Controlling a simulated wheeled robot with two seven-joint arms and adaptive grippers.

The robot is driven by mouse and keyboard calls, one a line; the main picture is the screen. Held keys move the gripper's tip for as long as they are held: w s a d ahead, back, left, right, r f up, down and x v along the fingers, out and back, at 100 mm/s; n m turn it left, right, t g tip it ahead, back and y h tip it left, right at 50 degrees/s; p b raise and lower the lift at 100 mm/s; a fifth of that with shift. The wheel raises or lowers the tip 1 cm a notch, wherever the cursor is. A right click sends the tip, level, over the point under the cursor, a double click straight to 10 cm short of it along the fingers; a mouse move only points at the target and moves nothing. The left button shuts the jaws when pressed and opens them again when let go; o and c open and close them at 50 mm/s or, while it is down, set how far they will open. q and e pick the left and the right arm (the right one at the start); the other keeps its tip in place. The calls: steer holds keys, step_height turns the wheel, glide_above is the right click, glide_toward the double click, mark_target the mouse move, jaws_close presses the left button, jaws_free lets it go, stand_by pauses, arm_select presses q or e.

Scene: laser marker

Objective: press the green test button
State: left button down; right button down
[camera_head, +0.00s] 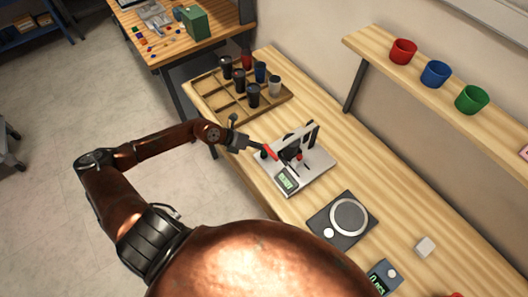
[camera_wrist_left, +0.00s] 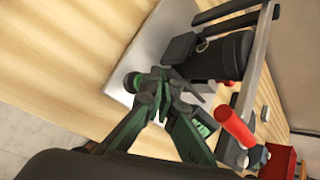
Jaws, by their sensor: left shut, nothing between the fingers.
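The laser marker (camera_head: 313,172) has a pale base, a dark upright part and a small green display (camera_head: 287,179). In the left wrist view, the round green test button (camera_wrist_left: 132,82) sits on the pale base (camera_wrist_left: 118,85). My left gripper (camera_wrist_left: 160,84) is shut and empty, with its tips right beside the button. I cannot tell whether they touch it. In the head view, my left gripper (camera_head: 252,145) is at the marker's left side, and the button is not distinguishable there. My right gripper is not in view.
A red handle (camera_wrist_left: 235,129) is close to my left fingers. A wooden tray (camera_head: 218,98) with several dark cups stands behind the marker. A scale (camera_head: 328,228) is in front. A shelf (camera_head: 425,100) with red, blue and green cups runs along the wall.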

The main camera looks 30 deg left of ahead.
arm_select(q)
steer(key=shift+f, duration=0.1)
steer(key=shift+f, duration=0.25)
steer(key=shift+f, duration=0.1)
stand_by(0.3)
